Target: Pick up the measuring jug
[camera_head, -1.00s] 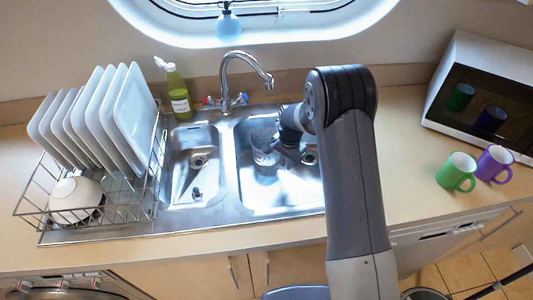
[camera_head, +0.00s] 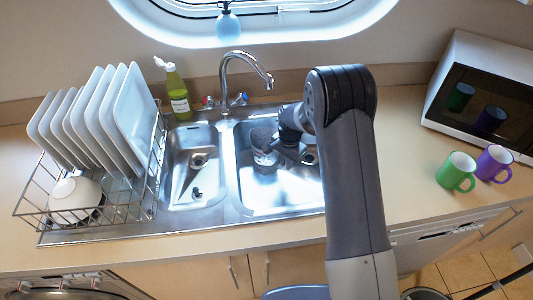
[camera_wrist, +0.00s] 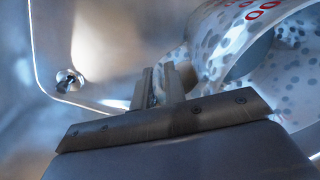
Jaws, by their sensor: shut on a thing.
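The measuring jug (camera_head: 263,146) is a clear see-through vessel in the right basin of the sink. In the wrist view the jug (camera_wrist: 215,50) fills the upper right, with red marks and a dotted pattern on its wall. My gripper (camera_head: 279,150) is at the jug's right side in the head view. In the wrist view my gripper (camera_wrist: 163,80) has its fingers close together at the jug's near edge, shut on part of it. The exact part held is hard to make out. I cannot tell whether the jug's base touches the basin floor.
The sink (camera_head: 232,205) has a tap (camera_head: 240,70) behind the basins. A dish rack (camera_head: 110,205) with white plates and a bowl stands left. A green bottle (camera_head: 178,95) stands behind the left basin. A green mug (camera_head: 455,172), a purple mug (camera_head: 493,163) and a microwave (camera_head: 485,90) are right.

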